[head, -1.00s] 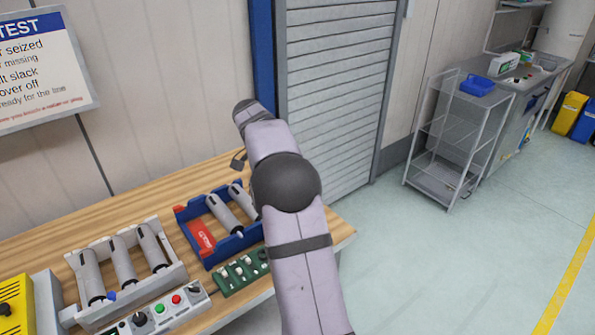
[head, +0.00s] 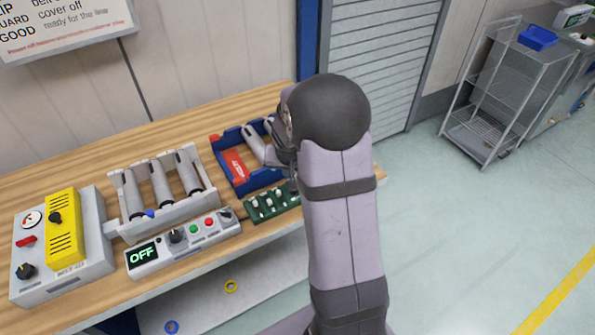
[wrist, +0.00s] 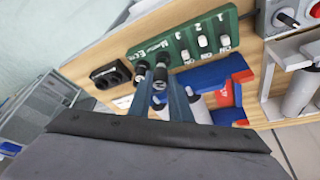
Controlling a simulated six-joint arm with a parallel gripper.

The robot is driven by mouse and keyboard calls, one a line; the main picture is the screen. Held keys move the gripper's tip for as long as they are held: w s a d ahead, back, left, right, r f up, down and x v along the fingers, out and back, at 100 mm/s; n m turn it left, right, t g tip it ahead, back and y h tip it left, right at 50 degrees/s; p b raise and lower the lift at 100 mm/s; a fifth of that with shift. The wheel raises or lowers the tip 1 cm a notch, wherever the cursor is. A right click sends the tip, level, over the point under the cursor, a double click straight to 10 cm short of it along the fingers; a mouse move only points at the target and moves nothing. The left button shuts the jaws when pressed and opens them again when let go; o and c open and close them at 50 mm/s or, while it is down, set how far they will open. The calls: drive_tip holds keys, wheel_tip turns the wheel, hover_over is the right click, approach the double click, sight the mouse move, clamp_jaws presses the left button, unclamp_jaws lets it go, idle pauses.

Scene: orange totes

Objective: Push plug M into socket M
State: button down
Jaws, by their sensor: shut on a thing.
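In the wrist view, my gripper (wrist: 153,80) has its two fingers close together at the lettered end of the green board (wrist: 185,42). It is shut on a small dark piece (wrist: 161,73), which looks like plug M. The fingers hide much of it, and I cannot tell how far it sits in a socket. White switch-like parts stand on the board. A black block (wrist: 110,75) with two round openings lies beside it; I cannot read which is socket M. In the head view the green board (head: 270,206) shows partly, and my arm hides my gripper and the plug.
A blue tray (head: 224,160) with grey cylinders and a red piece stands behind the board. A grey rack (head: 120,187) of cylinders, an OFF control box (head: 160,255) and a yellow-and-grey unit (head: 95,262) stand left. The wood table's edge is close by.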

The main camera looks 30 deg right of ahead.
drive_tip(key=n, duration=0.1)
drive_tip(key=w+d+n+y, duration=0.1)
drive_tip(key=n, duration=0.1)
drive_tip(key=w+r+n, duration=0.1)
drive_tip(key=shift+w+d+n+t+y, duration=0.25)
drive_tip(key=shift+n+t+y, duration=0.05)
drive_tip(key=shift+f, duration=0.1)
drive_tip(key=shift+f+b, duration=1.9)
drive_tip(key=shift+f, duration=0.55)
drive_tip(key=shift+f+b, duration=1.05)
drive_tip(key=shift+f, duration=0.05)
drive_tip(key=c, duration=1.6)
unclamp_jaws()
drive_tip(key=shift+o, duration=0.2)
